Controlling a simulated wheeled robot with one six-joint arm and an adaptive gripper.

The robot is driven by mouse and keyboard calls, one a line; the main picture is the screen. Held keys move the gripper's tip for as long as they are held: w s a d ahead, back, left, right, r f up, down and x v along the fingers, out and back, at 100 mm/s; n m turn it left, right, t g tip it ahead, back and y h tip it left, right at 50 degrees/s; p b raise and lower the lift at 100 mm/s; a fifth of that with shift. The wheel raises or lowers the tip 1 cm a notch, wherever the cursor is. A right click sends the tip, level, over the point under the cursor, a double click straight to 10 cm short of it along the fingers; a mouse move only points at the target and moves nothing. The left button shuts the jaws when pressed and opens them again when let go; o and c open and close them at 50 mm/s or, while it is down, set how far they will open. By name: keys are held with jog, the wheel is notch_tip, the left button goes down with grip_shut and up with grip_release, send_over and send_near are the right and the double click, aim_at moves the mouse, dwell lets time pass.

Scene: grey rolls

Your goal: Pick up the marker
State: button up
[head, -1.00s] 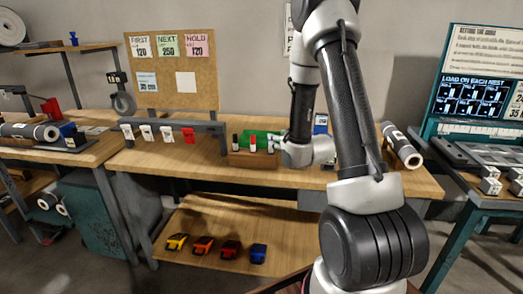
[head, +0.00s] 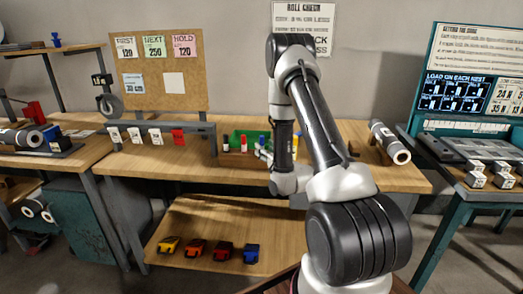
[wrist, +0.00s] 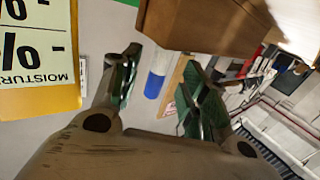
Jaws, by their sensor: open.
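Several upright markers stand at a wooden block on the middle bench in the head view, among them a dark-capped one (head: 226,143) and a red-topped one (head: 243,143). In the wrist view a white and blue cylinder (wrist: 156,77), which looks like a marker, shows in the gap between my fingers. My gripper (wrist: 162,86) is open, with one finger on each side of that cylinder. I cannot tell how deep it sits between them, and no contact shows. In the head view my gripper is small and partly hidden by my wrist beside the block.
A brown wooden block (wrist: 200,22) is close beyond my fingers. A yellow-edged moisture card (wrist: 35,55) is at the left of the wrist view. A grey roll (head: 390,142) lies at the bench's right end. A rail with hanging tags (head: 150,137) is left of the markers.

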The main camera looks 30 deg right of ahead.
aim_at(263, 146)
jog(key=w, duration=0.3)
jog(key=shift+w, duration=0.4)
jog(key=shift+c, duration=0.2)
grip_shut()
